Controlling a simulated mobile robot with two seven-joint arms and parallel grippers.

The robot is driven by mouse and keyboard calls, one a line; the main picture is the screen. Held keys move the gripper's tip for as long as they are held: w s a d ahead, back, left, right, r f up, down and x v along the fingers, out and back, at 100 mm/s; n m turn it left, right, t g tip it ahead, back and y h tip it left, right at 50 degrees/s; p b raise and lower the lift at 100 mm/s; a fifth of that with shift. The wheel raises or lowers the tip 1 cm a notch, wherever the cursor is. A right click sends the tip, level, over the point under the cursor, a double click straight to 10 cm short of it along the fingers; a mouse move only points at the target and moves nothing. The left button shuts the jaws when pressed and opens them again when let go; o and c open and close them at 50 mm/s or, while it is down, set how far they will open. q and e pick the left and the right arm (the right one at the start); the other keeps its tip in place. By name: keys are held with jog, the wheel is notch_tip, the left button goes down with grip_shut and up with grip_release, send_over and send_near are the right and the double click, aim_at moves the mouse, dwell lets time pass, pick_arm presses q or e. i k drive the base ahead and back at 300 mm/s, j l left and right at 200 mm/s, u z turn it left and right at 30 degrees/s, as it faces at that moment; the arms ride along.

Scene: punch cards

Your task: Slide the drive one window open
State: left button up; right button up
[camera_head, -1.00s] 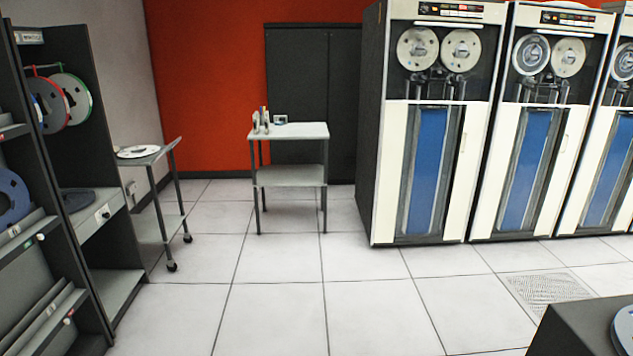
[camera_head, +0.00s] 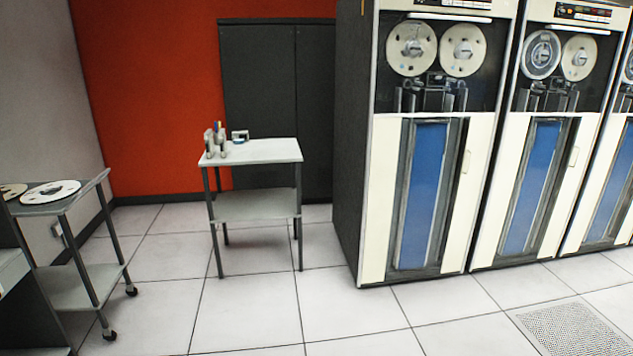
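Several tall white tape drives stand in a row on the right. The nearest, leftmost drive (camera_head: 481,170) shows whole, with two pale reels (camera_head: 411,48) behind its dark upper window (camera_head: 440,88). Whether this window is open or shut I cannot tell. Below it is a tall blue panel (camera_head: 424,195) in a grey frame. A second drive (camera_head: 577,150) stands to its right. Which drive is drive one I cannot read from the picture. Neither of my grippers is in view.
A small white two-shelf table (camera_head: 255,152) with small items on top stands left of the drives. A wheeled cart (camera_head: 70,205) with reels is at the far left. A dark cabinet (camera_head: 275,100) stands behind. The tiled floor (camera_head: 340,310) ahead is clear, with a perforated tile (camera_head: 575,328) at right.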

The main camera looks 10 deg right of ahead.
aim_at(410, 15)
jog(key=i+z, duration=0.4)
jog(key=i, duration=0.3)
jog(key=i+j+z, duration=0.15)
jog(key=i+z, duration=0.3)
jog(key=i, duration=0.25)
jog(key=i+l+z, duration=0.1)
jog(key=i+z, duration=0.35)
jog(key=i, duration=0.25)
jog(key=i+j+z, duration=0.15)
jog(key=i+z, duration=0.25)
jog(key=i, duration=0.3)
